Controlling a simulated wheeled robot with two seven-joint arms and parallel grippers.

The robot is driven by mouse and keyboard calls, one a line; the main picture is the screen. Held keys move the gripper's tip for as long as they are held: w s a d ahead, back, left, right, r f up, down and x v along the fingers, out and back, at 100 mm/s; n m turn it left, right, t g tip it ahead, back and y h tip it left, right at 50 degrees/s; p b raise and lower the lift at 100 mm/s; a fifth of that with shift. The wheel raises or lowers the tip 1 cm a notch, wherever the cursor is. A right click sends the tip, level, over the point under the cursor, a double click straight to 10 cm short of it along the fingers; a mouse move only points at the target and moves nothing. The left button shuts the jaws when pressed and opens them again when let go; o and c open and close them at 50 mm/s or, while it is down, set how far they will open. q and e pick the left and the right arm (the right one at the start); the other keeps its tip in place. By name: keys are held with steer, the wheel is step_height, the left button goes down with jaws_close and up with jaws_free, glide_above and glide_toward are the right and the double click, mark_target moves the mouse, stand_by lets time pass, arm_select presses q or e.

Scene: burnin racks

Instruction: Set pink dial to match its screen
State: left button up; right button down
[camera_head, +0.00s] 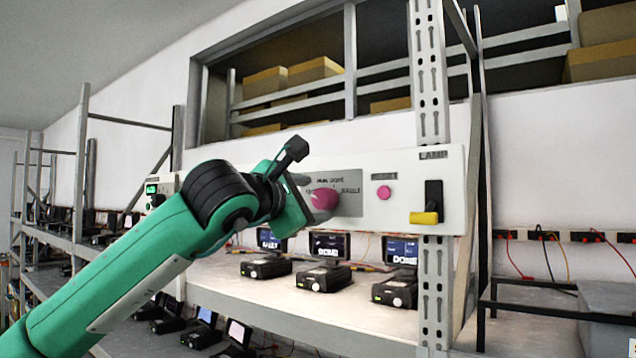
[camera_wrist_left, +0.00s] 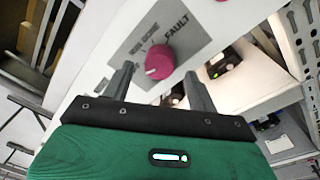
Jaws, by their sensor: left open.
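The pink dial (camera_head: 323,198) sits on a grey plate (camera_head: 350,192) of the white wall panel, with RUN, DONE and FAULT lettering around it. In the left wrist view the pink dial (camera_wrist_left: 160,60) lies between and just beyond the fingertips; its pale mark is on the lower-left side, away from the upper-right FAULT label. My left gripper (camera_wrist_left: 158,80) is open, with a finger on either side of the dial; contact cannot be told. In the head view my left gripper (camera_head: 311,196) partly covers the plate's left side. My right gripper is out of view.
Below stand testers with screens: the left screen (camera_head: 270,240) seems to read FAULT, the middle (camera_head: 329,246) and right (camera_head: 400,251) DONE. A pink button (camera_head: 384,193) and a yellow-handled LAMP switch (camera_head: 424,217) sit right of the dial. A perforated post (camera_head: 428,80) stands nearby.

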mark_target(320, 200)
arm_select(q)
steer(key=shift+p+x, duration=0.5)
steer(key=shift+x, duration=0.55)
steer(key=shift+w+d, duration=0.2)
steer(key=shift+w, duration=0.2)
steer(key=c, duration=1)
steer(key=shift+f, duration=0.1)
